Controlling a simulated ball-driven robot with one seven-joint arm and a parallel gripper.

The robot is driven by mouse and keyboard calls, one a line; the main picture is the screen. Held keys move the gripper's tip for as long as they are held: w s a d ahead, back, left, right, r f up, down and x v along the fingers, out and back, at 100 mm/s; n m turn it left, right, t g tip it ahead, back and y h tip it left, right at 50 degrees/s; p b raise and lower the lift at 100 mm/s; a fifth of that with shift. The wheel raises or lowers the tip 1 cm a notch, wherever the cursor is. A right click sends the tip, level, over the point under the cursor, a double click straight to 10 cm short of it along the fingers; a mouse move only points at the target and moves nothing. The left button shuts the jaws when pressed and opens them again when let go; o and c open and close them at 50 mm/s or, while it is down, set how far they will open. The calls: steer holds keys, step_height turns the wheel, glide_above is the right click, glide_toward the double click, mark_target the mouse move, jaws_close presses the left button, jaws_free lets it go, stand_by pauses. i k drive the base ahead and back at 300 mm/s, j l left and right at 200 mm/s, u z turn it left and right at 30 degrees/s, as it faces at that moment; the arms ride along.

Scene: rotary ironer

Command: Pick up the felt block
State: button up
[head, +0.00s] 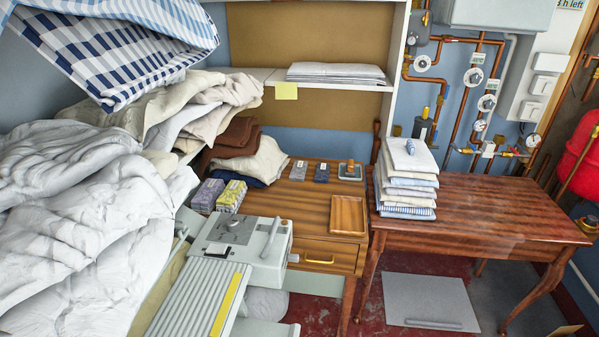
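Two small dark blocks with pale tops stand on the wooden desk (308,202), toward its back: a grey one (298,171) and a dark blue one (321,173). To their right, a small shallow holder (350,171) carries a darker piece. A small blue-grey piece (410,146) lies on top of the folded linen stack. I cannot tell for sure which of these is the felt block. My gripper is not in view.
An empty wooden tray (348,215) lies at the desk's right. Patterned boxes (231,196) stand at its left. The grey ironer (240,250) stands in front, with heaped white linen (80,220) at left. The side table (490,215) is clear right of the stack (407,190).

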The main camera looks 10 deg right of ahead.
mark_target(349, 170)
steer(key=i+l, duration=0.25)
steer(key=i, duration=0.2)
steer(key=i+l, duration=0.2)
steer(key=i, duration=0.3)
steer(key=i+l, duration=0.25)
steer(key=i, duration=0.2)
steer(key=i+l, duration=0.2)
steer(key=i, duration=0.3)
steer(key=i+l, duration=0.25)
steer(key=i, duration=0.2)
steer(key=z, duration=0.05)
